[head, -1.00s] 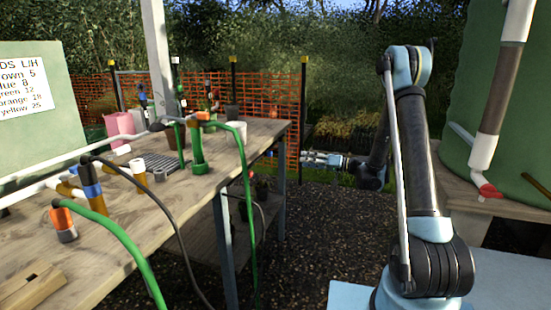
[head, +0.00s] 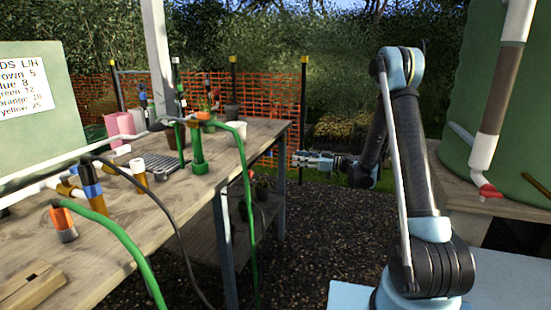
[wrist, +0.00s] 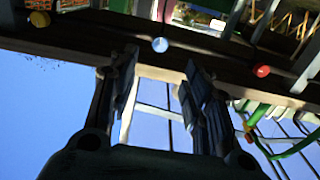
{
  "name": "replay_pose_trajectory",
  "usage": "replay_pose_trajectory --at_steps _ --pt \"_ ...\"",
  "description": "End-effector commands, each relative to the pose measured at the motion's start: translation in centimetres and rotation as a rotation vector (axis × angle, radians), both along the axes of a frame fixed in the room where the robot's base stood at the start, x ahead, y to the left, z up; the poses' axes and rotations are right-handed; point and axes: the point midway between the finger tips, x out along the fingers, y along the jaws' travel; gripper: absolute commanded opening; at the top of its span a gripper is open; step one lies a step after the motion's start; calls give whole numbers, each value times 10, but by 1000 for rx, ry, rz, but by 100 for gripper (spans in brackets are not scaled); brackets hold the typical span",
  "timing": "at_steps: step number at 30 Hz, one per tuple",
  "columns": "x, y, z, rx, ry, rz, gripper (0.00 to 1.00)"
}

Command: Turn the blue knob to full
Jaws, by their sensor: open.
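The blue knob (wrist: 160,45) is a small round ball shape on a dark edge in the wrist view. It shows in the gap between my fingertips and a little beyond them, with no contact visible. Its turn position cannot be read. My gripper (wrist: 162,60) is open and empty, with one dark finger on each side of the gap. In the head view my gripper (head: 298,158) points left, off the far right end of the wooden bench. I cannot make out the blue knob clearly in the head view.
In the wrist view a red knob (wrist: 262,71) is to the right and a yellow one (wrist: 40,19) to the left. The wooden bench (head: 265,130) carries pots, pipes and green hoses (head: 244,175). Gravel ground (head: 310,225) lies open between bench and arm.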

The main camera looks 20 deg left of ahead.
Motion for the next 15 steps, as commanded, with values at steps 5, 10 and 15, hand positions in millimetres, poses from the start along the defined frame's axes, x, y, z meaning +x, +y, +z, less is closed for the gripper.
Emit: replay_pose_trajectory --at_steps 5,10,15 --pt "1 33 0 0 1 4 45" --pt "4 63 0 0 1 3 45" --pt "6 91 0 0 1 3 45"
